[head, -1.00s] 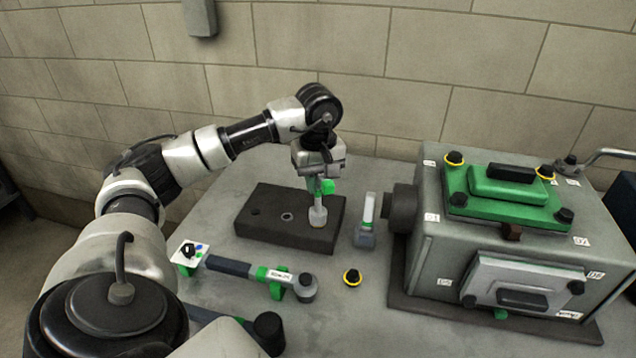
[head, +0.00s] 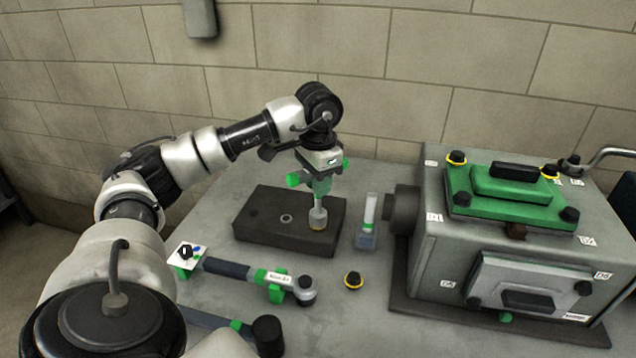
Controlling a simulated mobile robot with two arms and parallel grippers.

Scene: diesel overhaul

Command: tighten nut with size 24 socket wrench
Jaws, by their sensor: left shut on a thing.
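My left gripper (head: 318,192) points down over a dark block (head: 262,222) with holes. It is shut on the upper part of a grey socket tool (head: 318,216). The tool stands upright at the block's right end, with a yellowish rim at its foot. The gripper's fingers hide its top, and I cannot read a size on it. My right gripper is out of view.
A dark-handled wrench (head: 228,268) with a label rests on green supports before the block. A clear-topped grey item (head: 367,228) stands right of the block. The large grey machine (head: 440,240) fills the right side. A black-headed tool (head: 267,335) lies near the front.

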